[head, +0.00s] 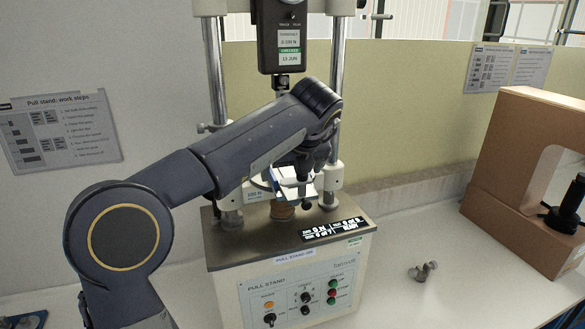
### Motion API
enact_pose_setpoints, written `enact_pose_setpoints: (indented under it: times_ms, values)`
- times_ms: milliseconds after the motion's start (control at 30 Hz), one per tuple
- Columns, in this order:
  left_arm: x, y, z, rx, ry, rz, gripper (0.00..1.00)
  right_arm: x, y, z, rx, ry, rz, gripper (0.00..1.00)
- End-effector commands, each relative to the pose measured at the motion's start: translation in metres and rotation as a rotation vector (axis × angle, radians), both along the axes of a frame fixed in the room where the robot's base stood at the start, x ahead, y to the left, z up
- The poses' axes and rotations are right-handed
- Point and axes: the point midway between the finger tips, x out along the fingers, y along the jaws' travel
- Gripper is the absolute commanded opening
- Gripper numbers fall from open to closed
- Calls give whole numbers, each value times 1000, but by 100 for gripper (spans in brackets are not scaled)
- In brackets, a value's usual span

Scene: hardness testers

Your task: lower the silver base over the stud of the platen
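My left arm reaches across the pull stand (300,262). My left gripper (297,190) points down in front of the columns, above the stand's dark top plate. White and pale parts show around its fingertips, but they are too small to tell whether it holds something. A short brownish round piece (283,211), perhaps the platen or its stud, sits just below the gripper on the top plate. A small silver metal piece (423,271) lies on the white table right of the stand; I cannot tell whether it is the silver base. My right gripper is not in view.
The black force gauge (280,36) hangs between two steel columns (337,75) above the gripper. A brown box-like frame (520,170) stands at the right. The table is clear around the small silver piece.

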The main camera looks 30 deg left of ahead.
Motion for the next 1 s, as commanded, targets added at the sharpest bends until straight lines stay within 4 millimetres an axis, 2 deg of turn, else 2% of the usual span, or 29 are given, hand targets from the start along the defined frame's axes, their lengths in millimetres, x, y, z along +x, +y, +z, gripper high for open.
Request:
enact_pose_setpoints:
  times_ms: [167,500,700,900,1000]
  values:
    - [-1,-2,2,0,1,-1,100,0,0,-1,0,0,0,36]
    - [-21,-24,46,-1,-3,-2,100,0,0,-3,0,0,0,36]
    - [-29,-32,63,1,-1,-1,100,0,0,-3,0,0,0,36]
    - [-30,-31,66,8,-6,-3,100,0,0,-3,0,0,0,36]
    - [-27,-18,74,76,-58,-27,100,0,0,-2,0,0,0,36]
